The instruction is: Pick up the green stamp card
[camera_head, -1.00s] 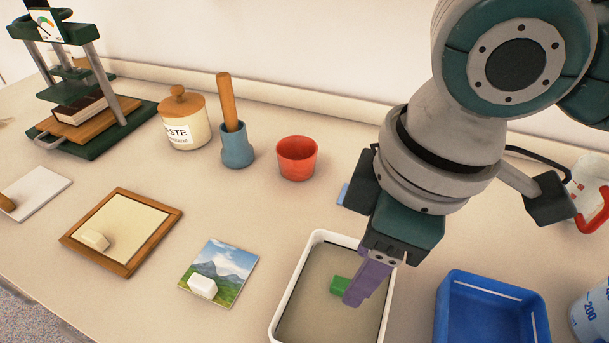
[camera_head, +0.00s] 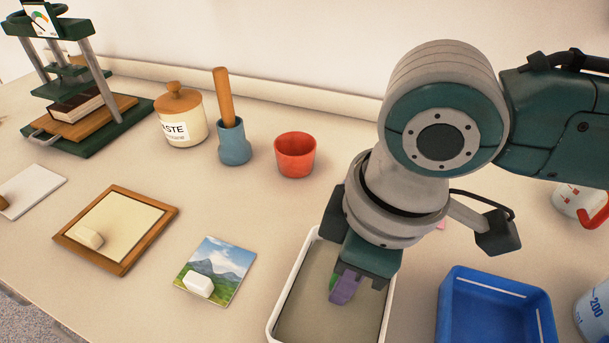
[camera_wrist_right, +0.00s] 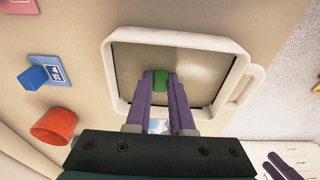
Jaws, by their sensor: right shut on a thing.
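The green stamp card (camera_head: 333,281) shows only as a small green block in the head view, mostly hidden by my right gripper (camera_head: 343,291). In the right wrist view the green block (camera_wrist_right: 160,80) sits between the purple fingertips of my right gripper (camera_wrist_right: 160,88), which is shut on it. The fingers reach down into a white-rimmed tray (camera_head: 273,326), also seen in the right wrist view (camera_wrist_right: 117,103). I cannot tell whether the card touches the tray floor. My left gripper is not in view.
A blue tray (camera_head: 446,318) stands right of the white one. A landscape print (camera_head: 220,262) with a white block and a wooden frame (camera_head: 151,237) lie to the left. A red cup (camera_head: 295,158) stands behind. A blue stamp card (camera_wrist_right: 42,75) lies beside the tray.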

